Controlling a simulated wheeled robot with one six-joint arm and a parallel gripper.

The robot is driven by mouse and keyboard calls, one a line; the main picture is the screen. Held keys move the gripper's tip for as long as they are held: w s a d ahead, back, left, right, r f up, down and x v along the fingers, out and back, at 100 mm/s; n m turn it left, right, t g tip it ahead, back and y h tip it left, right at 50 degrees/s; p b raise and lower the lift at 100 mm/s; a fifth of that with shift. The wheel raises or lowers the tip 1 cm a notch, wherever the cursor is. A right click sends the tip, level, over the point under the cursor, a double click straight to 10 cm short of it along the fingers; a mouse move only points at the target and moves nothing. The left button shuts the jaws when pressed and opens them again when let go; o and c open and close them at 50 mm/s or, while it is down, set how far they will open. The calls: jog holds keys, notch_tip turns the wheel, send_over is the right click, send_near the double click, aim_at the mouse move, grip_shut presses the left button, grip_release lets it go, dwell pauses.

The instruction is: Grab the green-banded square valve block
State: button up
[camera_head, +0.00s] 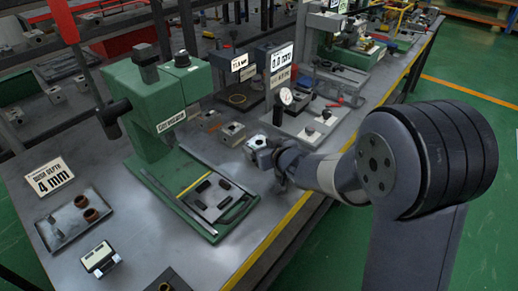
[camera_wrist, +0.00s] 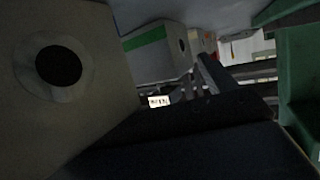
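The green-banded square valve block (camera_wrist: 158,52) shows in the middle of the wrist view, a pale block with a green stripe along its upper edge and a dark hole on its right face. A larger pale block (camera_wrist: 62,100) with a round dark hole fills the left of that view, much closer to the camera. In the head view, my gripper (camera_head: 273,161) is low over the bench beside the nearest pale block (camera_head: 256,142). The fingers are mostly hidden there, and the dark part in the wrist view does not show their opening. I cannot tell whether they touch that block.
More pale blocks (camera_head: 232,133) stand in a row behind the nearest one. A green press (camera_head: 165,95) stands left of them, its base plate (camera_head: 208,205) holding small dark parts. Gauge stands (camera_head: 290,108) are behind.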

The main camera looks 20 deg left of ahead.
jog(key=c, duration=1.2)
